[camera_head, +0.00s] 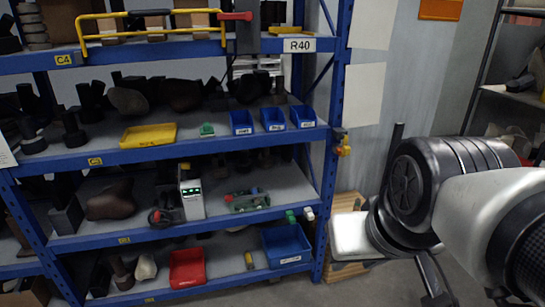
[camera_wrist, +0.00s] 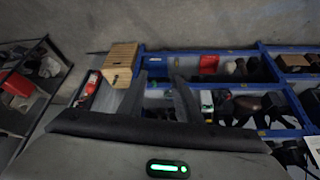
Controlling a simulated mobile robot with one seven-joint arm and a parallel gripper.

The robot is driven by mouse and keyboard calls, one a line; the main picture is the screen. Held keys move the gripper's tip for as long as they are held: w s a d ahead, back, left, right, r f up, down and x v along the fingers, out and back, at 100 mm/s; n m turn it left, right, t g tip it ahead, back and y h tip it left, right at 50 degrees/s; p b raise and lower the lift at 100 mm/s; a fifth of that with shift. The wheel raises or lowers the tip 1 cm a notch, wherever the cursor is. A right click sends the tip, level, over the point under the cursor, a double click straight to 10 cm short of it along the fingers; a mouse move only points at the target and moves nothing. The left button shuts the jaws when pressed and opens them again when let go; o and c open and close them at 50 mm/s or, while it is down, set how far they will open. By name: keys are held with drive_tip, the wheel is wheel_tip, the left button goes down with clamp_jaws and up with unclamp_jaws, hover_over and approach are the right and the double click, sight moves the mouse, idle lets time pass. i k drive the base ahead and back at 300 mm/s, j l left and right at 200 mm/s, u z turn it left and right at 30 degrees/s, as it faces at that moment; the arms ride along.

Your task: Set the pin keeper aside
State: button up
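I cannot tell for sure which item is the pin keeper. A small yellow fitting (camera_head: 343,145) is on the rack's right front post in the head view, at about the height of the middle shelves. My gripper shows in the wrist view (camera_wrist: 159,80) with two dark fingers apart and nothing seen between them. In the head view my arm is at the right, in front of the rack and well away from the shelves; its fingers are only partly seen at the bottom edge.
Another shelf (camera_head: 512,95) stands at far right.

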sight(346, 149)
drive_tip(key=i+l, duration=0.2)
drive_tip(key=i, duration=0.5)
drive_tip(key=i+l+z, duration=0.1)
drive_tip(key=i+l, duration=0.15)
drive_tip(key=i, duration=0.45)
drive_tip(key=i+l, duration=0.15)
drive_tip(key=i, duration=0.55)
drive_tip(key=l+z, duration=0.05)
